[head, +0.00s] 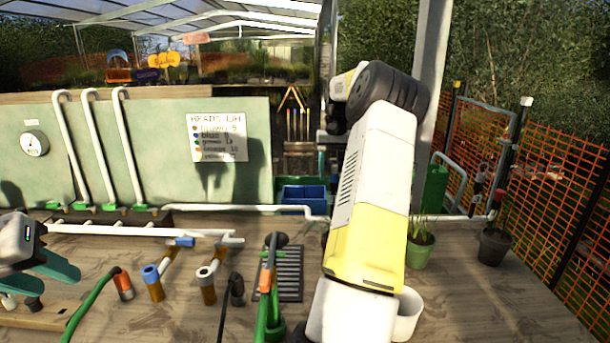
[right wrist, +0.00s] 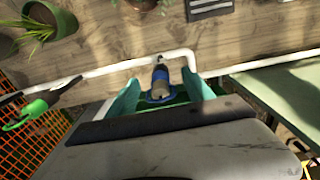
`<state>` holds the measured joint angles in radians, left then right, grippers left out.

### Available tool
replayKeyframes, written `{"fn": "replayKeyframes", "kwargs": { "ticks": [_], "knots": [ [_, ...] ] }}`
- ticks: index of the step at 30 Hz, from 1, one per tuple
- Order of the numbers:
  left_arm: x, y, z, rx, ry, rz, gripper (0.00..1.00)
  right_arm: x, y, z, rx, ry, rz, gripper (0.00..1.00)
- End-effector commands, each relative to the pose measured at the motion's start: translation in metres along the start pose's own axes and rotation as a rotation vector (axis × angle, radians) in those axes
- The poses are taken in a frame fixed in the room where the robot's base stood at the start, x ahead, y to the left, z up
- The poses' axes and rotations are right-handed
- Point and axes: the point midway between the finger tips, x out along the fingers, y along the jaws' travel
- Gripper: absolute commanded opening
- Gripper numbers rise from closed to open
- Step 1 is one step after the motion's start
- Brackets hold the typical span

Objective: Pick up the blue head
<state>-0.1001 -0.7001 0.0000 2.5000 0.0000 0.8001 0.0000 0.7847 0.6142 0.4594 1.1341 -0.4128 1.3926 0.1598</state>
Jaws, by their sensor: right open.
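A grey piece with a blue collar (right wrist: 160,82), apparently a blue head, shows between the teal fingers of my right gripper (right wrist: 161,88) in the right wrist view. The fingers are apart, with gaps on both sides of it. In the head view my right arm hides that gripper and this piece. A brown tube with a blue collar (head: 151,276) stands on the table at the left, and a small blue fitting (head: 184,241) lies behind it. My left gripper (head: 62,278) is at the left edge with its teal fingers apart and nothing visible between them.
An orange-topped piece (head: 123,284), a white-collared tube (head: 207,283) and a dark grate (head: 289,274) are on the wooden table. A white pipe (right wrist: 118,67) runs along its back edge. Blue tubs (head: 303,195) stand beyond. Potted plants (head: 420,247) are at right.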

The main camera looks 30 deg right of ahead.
Motion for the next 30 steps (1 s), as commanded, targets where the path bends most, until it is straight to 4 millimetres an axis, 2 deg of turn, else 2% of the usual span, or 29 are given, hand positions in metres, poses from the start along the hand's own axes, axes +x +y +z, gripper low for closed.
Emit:
{"fn": "replayKeyframes", "kwargs": {
  "ticks": [7, 16, 25, 30],
  "knots": [
    [0.000, 0.000, 0.000, 0.000, 0.000, 0.000, 0.36, 0.002, 0.000, 0.000, 0.000, 0.001, 0.000, 0.58],
    [0.000, 0.000, 0.000, 0.000, 0.000, 0.000, 0.36, 0.002, 0.000, 0.000, 0.000, 0.001, 0.000, 0.00],
    [0.000, 0.000, 0.000, 0.000, 0.000, 0.000, 0.36, 0.000, 0.000, 0.000, 0.000, 0.001, 0.000, 0.00],
    [0.000, 0.000, 0.000, 0.000, 0.000, 0.000, 0.36, -0.010, -0.001, -0.001, -0.002, 0.003, 0.000, 0.00]
  ]
}}
